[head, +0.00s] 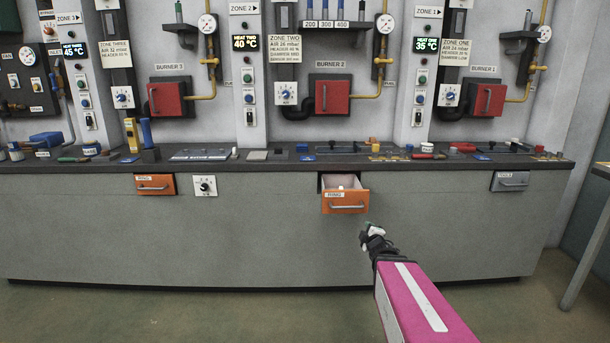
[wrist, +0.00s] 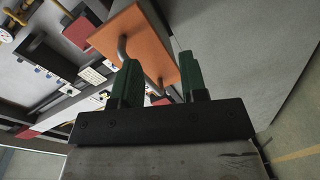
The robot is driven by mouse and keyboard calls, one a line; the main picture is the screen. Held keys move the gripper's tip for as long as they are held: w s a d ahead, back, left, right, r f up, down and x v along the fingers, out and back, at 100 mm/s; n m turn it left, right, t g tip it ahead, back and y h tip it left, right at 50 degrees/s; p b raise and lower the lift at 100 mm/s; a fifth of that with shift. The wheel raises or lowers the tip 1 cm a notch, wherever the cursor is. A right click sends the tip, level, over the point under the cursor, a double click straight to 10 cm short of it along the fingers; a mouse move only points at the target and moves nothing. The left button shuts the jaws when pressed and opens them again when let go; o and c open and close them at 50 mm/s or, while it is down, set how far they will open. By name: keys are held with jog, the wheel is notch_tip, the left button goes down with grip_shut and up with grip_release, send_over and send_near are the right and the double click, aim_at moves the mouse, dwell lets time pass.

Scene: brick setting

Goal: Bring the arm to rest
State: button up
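My gripper (head: 371,228) is at the end of my pink arm, in front of the long bench and just below and right of the orange drawer (head: 345,201). That drawer is pulled out of the bench front, and a small pale thing shows inside it. In the wrist view my gripper's two green fingers (wrist: 162,84) stand apart with nothing between them but a view of the orange drawer front (wrist: 140,45) and its grey handle beyond. No contact with the handle can be made out.
The bench top (head: 225,165) carries many small tools and parts. A second orange drawer (head: 155,184) at left and a grey drawer (head: 510,181) at right are shut. The floor before the bench is clear.

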jog(key=s+a+f+m+g+h, duration=0.3)
jog(key=s+f+m+g, duration=0.8)
jog(key=m+g, duration=0.1)
jog(key=s+a+f+m+g+y, duration=0.1)
jog(key=s+a+m+g+y, duration=0.1)
jog(key=s, duration=0.6)
jog(key=a+m+g, duration=0.1)
jog(key=a+g, duration=0.1)
jog(key=shift+a+f+g, duration=0.15)
jog(key=shift+f+g, duration=0.05)
jog(key=shift+g, duration=0.2)
